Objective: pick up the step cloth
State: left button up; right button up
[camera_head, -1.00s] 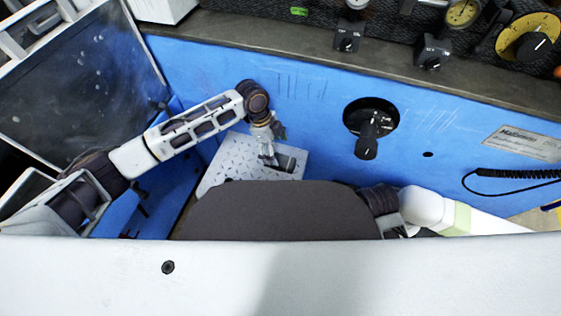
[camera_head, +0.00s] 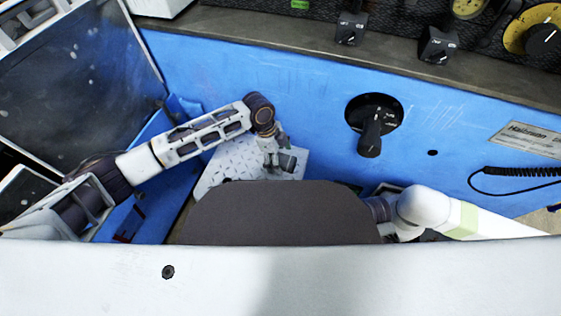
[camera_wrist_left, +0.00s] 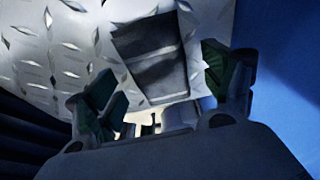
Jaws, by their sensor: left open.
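The step cloth (camera_head: 288,163) is a small dark grey piece lying on the silver diamond-plate step (camera_head: 222,168). In the left wrist view the cloth (camera_wrist_left: 150,50) shows a lighter stripe and lies on the studded plate (camera_wrist_left: 60,45). My left gripper (camera_head: 274,164) points down at the step, close to the cloth and partly covering it in the head view. In the wrist view its two fingers (camera_wrist_left: 160,95) are apart, one on each side of the cloth's near end. I cannot tell whether they touch it. My right gripper is not visible.
A blue machine panel (camera_head: 310,110) rises behind the step, with a black knob (camera_head: 370,135) in a round recess. A dark ledge with control boxes (camera_head: 437,45) runs above. A dark panel (camera_head: 75,85) stands at the left. A coiled black cable (camera_head: 510,172) hangs at the right.

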aim_at(280, 158)
pick_arm(q)
jog(key=shift+c, duration=0.5)
jog(key=c, duration=0.9)
jog(key=shift+r+p, duration=0.4)
jog(key=shift+r, duration=0.4)
notch_tip(280, 158, up, 6)
jog(key=shift+f+p, duration=0.1)
jog(key=shift+p, duration=1)
jog(key=shift+r, duration=0.5)
jog(key=shift+r+p, duration=0.4)
jog(key=shift+r, duration=0.4)
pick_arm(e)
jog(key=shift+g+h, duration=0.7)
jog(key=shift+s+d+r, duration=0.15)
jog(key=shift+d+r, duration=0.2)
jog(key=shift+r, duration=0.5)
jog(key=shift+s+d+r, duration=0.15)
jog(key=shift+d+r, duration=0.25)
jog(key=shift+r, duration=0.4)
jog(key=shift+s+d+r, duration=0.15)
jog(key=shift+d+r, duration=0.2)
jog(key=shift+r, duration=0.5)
